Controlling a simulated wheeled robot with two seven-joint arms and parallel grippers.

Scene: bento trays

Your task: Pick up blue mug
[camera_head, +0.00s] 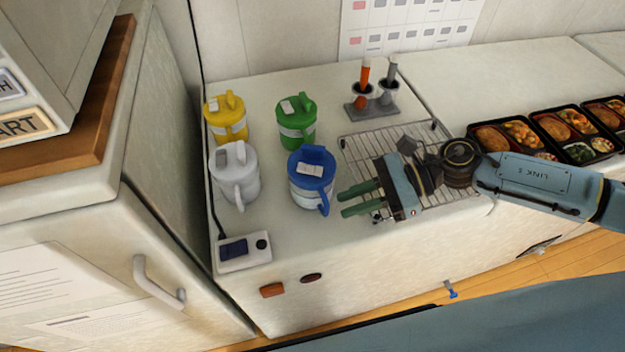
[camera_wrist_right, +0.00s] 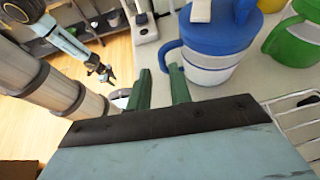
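The blue mug (camera_head: 312,182) stands upright on the white counter, with a blue lid, a pale band and a handle toward the front right. My right gripper (camera_head: 343,204) is just right of it, its two green fingers apart and empty, pointing left at the handle side. In the right wrist view, the blue mug (camera_wrist_right: 212,50) is beyond the fingers, to the upper right. Its handle lies near the tip of the right finger; I cannot tell if they touch. A small dark gripper (camera_wrist_right: 100,72), apparently my left one, shows far off there; its opening is unclear.
White (camera_head: 234,175), yellow (camera_head: 227,120) and green (camera_head: 296,122) mugs stand left of and behind the blue mug. A wire rack (camera_head: 360,150) lies under my right wrist. A small device (camera_head: 243,252) sits at the front left. Bento trays (camera_head: 508,138) are at the right.

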